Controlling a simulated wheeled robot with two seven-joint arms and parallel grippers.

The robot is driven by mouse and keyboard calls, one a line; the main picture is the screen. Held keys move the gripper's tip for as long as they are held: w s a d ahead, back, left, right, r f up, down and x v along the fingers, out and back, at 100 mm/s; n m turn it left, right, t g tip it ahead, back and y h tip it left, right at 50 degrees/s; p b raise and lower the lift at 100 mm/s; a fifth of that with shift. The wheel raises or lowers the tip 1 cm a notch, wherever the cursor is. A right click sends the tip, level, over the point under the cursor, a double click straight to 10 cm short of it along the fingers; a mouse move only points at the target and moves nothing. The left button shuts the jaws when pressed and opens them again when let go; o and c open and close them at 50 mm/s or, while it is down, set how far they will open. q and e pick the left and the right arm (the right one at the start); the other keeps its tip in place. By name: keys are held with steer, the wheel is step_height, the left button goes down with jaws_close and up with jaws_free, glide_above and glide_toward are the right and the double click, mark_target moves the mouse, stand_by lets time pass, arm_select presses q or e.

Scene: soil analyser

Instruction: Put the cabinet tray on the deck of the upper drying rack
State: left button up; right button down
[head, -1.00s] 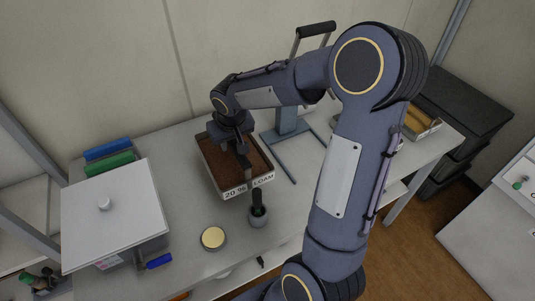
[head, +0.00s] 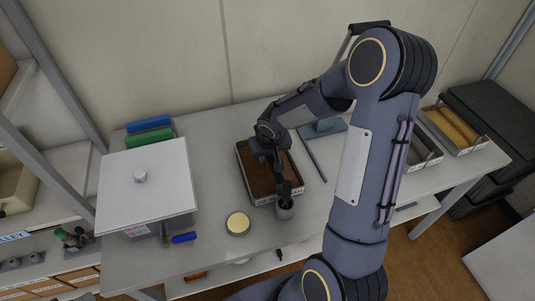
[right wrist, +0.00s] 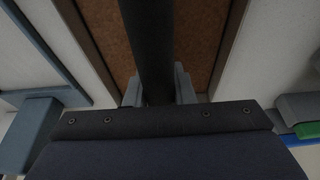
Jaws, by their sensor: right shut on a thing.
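A tray of brown soil (head: 242,163) with a white label on its front is over the middle of the worktop. I take it to be the cabinet tray. In the right wrist view the dark bar (right wrist: 150,45) runs between the jaws, with soil (right wrist: 195,40) on both sides. I cannot tell whether the tray touches the worktop. My left gripper is not in view. I cannot make out the upper drying rack for certain.
A white-lidded box (head: 165,190) stands left, with blue and green rolls (head: 150,138) behind. A blue-grey stand (head: 322,128) and another soil tray (head: 452,130) are to the right. Shelving (head: 35,220) fills the left edge.

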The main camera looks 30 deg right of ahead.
steer(key=c, duration=1.2)
jaws_free()
steer(key=shift+c, duration=0.2)
